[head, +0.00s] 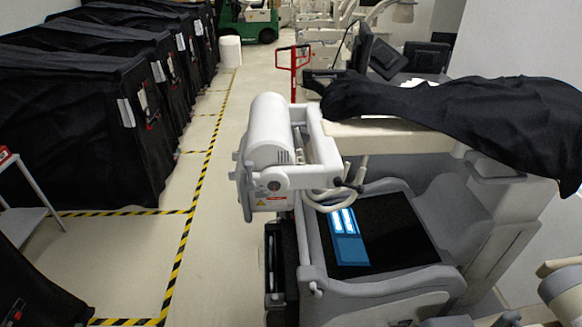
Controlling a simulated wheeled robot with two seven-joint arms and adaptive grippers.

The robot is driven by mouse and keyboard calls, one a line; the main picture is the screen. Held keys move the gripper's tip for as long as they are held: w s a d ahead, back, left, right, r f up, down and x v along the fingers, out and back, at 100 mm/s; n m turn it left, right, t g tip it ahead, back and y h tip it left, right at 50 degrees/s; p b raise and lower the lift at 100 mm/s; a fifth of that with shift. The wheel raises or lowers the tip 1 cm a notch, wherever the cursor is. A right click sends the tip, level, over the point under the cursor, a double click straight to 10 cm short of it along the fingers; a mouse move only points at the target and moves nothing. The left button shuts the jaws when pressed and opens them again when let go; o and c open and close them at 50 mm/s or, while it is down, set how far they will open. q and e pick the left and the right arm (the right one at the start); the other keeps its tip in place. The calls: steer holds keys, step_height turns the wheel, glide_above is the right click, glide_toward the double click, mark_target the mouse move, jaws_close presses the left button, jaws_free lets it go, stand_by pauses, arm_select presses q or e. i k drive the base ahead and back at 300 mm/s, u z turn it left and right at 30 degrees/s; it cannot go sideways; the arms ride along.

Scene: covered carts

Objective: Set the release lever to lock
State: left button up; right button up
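A light grey mobile medical machine (448,240) stands right of centre. A white cylindrical head (269,133) hangs at its left end on a pale arm. A small knobbed handle (314,287) sticks up at the machine's front left corner. No part is clearly marked as the release lever, and I cannot tell whether a lever is at lock. Neither of my grippers shows in the head view.
Black covered carts (75,130) line the left side. Yellow-black floor tape (190,222) edges a clear aisle. A black cloth (470,108) drapes the machine's top. A red-handled truck (293,62) and a green forklift (247,22) stand behind. A metal stand (22,218) is at left.

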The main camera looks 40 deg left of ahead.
mark_target(337, 181)
steer(key=u, duration=0.5)
steer(key=i, duration=0.5)
steer(key=u, duration=0.95)
steer(key=k, duration=1.7)
steer(key=z, duration=1.05)
steer(key=i, duration=1)
